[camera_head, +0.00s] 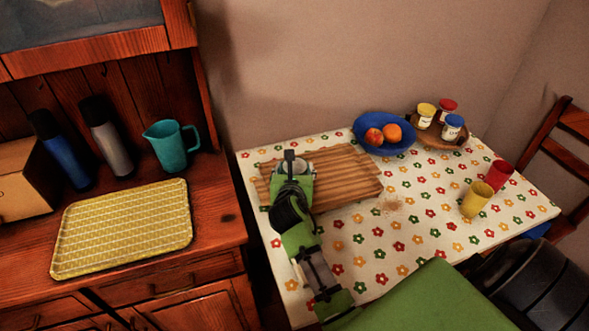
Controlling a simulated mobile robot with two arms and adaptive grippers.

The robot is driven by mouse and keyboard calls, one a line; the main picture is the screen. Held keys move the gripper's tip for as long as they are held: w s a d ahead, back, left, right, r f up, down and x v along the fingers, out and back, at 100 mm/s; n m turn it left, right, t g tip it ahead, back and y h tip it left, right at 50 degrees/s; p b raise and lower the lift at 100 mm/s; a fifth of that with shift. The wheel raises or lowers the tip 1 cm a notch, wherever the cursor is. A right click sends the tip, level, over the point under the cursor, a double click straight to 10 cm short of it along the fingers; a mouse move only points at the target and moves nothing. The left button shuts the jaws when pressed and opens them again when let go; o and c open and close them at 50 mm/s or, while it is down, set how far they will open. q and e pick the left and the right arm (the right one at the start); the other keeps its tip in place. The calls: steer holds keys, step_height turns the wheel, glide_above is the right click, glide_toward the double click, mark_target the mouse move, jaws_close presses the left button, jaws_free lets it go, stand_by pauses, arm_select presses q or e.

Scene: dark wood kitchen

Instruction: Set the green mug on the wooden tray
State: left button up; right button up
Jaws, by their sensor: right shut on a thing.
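The wooden tray (348,178) is ribbed brown wood and lies at the left of the table. My right gripper (290,166) is over the tray's left part, shut on the green mug (307,180). The mug looks upright, with its pale inside showing at the top. My gripper and arm hide much of the mug and its base, so I cannot tell whether it touches the tray. My left gripper is not in view.
On the flowered tablecloth (400,232) stand a blue fruit bowl (365,143), a round board with several jars (427,137), a yellow cup (476,201) and a red cup (499,175). The left sideboard holds a yellow tray (125,228), teal jug (170,148) and flasks (108,140).

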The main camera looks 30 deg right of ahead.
steer(key=o, duration=1.8)
steer(key=shift+f, duration=0.1)
steer(key=v, duration=1.2)
steer(key=shift+r, duration=0.2)
steer(key=shift+f, duration=0.1)
